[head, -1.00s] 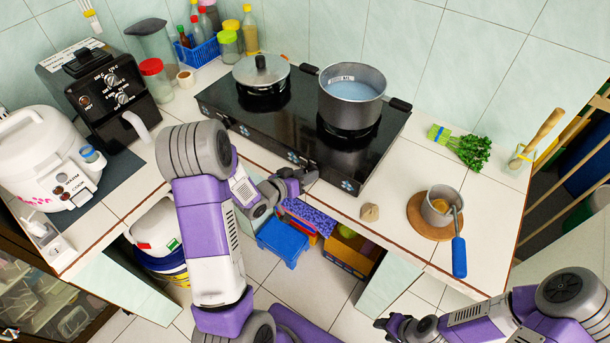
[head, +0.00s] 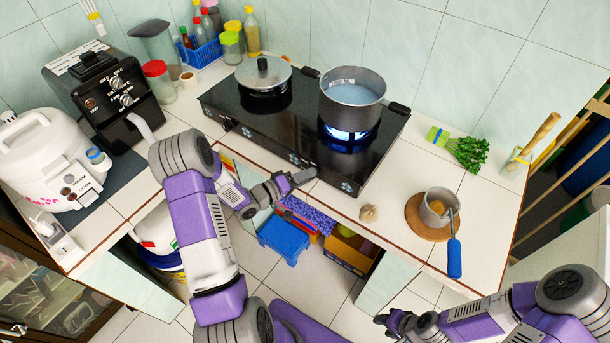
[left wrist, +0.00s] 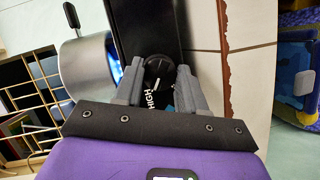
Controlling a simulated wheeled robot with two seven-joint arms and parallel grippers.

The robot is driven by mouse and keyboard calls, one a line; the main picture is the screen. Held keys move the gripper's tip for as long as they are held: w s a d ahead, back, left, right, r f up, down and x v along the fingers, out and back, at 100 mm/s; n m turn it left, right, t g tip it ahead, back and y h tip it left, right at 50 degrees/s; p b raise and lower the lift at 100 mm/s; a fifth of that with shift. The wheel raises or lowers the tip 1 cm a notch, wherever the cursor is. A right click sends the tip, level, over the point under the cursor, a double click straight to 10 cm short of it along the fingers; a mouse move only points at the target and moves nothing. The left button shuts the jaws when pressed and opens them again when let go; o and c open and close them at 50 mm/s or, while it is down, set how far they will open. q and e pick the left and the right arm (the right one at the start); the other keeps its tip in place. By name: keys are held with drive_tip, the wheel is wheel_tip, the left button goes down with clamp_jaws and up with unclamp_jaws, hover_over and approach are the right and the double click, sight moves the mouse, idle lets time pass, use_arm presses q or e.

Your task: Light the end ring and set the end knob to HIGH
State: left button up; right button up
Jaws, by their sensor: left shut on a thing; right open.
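The black tabletop burner (head: 300,135) stands on the tiled counter. A blue flame (head: 348,132) burns under the grey pot (head: 353,98) with pale liquid on its right ring. A lidded pan (head: 263,75) sits at its left end with no flame visible. My left gripper (head: 308,175) is at the burner's front edge, below the lit ring. In the left wrist view its fingers (left wrist: 158,82) are shut on a round black knob (left wrist: 158,70) with a white mark, beside the printed word HIGH (left wrist: 149,99). My right gripper (head: 388,322) is open and empty, low in front of the counter.
A small pan (head: 437,207) with a blue handle sits on a round wooden board (head: 414,220). Green herbs (head: 468,152) lie behind. A rice cooker (head: 45,160) and a black appliance (head: 105,95) stand at left.

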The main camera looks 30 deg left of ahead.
use_arm(q)
drive_tip(key=shift+n, duration=0.3)
drive_tip(key=o, duration=1)
drive_tip(key=shift+o, duration=0.2)
drive_tip(key=f+p+v, duration=0.1)
drive_tip(key=v, duration=0.6)
drive_tip(key=shift+s+r, duration=0.3)
drive_tip(key=shift+r, duration=0.2)
drive_tip(key=shift+a, duration=0.15)
